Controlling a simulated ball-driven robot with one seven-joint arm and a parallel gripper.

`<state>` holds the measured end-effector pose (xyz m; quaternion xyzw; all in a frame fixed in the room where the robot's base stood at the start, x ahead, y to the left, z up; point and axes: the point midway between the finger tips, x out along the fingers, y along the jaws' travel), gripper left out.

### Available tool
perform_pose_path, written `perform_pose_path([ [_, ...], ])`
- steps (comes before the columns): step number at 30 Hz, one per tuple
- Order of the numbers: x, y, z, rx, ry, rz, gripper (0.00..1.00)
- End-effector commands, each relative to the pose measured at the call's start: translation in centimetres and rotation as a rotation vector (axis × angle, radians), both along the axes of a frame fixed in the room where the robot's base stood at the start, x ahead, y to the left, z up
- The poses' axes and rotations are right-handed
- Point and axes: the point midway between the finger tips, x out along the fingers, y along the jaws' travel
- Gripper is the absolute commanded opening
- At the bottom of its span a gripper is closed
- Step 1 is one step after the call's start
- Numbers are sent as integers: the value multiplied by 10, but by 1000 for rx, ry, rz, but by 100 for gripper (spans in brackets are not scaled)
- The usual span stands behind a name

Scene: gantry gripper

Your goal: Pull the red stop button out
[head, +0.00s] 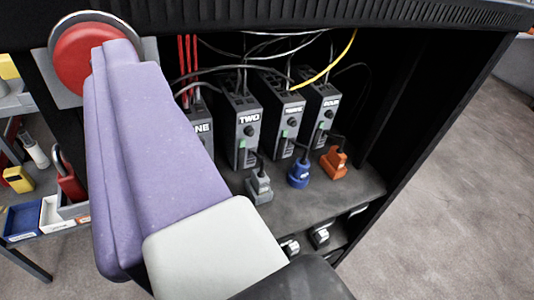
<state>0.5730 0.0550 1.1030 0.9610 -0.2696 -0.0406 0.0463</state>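The red stop button (75,65) is a round red cap with a pale ring around it, on a grey plate (152,50) at the upper left of the dark cabinet. My gripper (117,52), long and purple, reaches up from the lower middle, and its tip overlaps the right side of the button in the picture. It hides part of the button and plate. I cannot tell whether the tip touches the button. The two fingers cannot be told apart, so whether they are open or shut does not show.
The open cabinet holds several black modules (240,125) with wires, and grey (259,187), blue (299,174) and orange (335,162) plugs in front. A shelf with bins (24,221) and a red padlock (70,183) stands at left. The floor (450,210) at right is clear.

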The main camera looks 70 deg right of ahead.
Motion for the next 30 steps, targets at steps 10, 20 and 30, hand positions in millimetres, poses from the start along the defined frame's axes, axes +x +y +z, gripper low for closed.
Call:
perform_pose_path([
  [10, 5, -30, -18, -104, 4, -82, 67],
  [20, 41, -54, -16, -102, 5, -77, 67],
  [30, 43, -55, -15, -101, 4, -76, 51],
])
